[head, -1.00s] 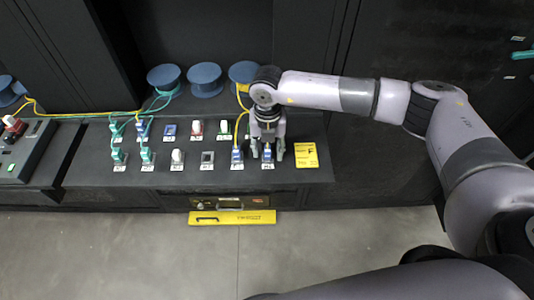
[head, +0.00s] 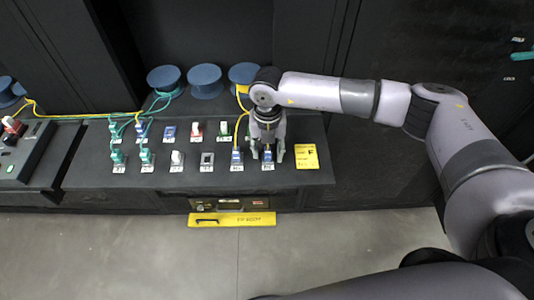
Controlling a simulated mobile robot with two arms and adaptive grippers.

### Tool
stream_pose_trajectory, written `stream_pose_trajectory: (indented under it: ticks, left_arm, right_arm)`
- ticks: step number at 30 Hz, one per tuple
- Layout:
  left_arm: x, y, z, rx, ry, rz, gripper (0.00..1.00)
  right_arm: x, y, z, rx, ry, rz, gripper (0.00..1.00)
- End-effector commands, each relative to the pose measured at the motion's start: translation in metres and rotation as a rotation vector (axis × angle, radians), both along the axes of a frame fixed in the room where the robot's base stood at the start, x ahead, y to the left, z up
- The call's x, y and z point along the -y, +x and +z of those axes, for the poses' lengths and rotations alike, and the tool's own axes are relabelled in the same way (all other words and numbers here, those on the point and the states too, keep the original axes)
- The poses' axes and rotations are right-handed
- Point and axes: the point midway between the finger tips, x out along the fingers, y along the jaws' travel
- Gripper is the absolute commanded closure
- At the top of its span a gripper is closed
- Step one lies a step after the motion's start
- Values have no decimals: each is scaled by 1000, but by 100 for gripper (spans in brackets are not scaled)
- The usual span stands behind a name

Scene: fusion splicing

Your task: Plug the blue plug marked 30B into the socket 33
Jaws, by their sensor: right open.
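My right gripper (head: 267,154) points down at the right end of the front row on the dark panel. Its fingers are open, one on each side of a blue piece (head: 267,159) on a white-labelled base. I cannot tell whether they touch it. Another blue plug (head: 237,156) stands just to the left, by a yellow cable. A blue piece (head: 169,131) sits in the back row. The labels are too small to read, so I cannot tell which is 30B or socket 33. My left gripper is not in view.
A grey socket (head: 207,159), a white plug (head: 177,158) and green plugs (head: 147,157) share the panel (head: 95,178). Blue spools (head: 205,80) stand behind. A yellow card (head: 306,156) lies right of the gripper. Yellow and green cables cross the left side.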

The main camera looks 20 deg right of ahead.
Motion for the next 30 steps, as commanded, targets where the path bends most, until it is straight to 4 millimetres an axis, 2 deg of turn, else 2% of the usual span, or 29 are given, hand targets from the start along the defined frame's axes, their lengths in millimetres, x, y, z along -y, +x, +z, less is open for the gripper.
stream_pose_trajectory:
  ticks: [12,30]
  left_arm:
    - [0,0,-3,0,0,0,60]
    - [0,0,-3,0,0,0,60]
  right_arm:
    - [0,0,0,0,0,0,57]
    - [0,0,0,0,0,0,97]
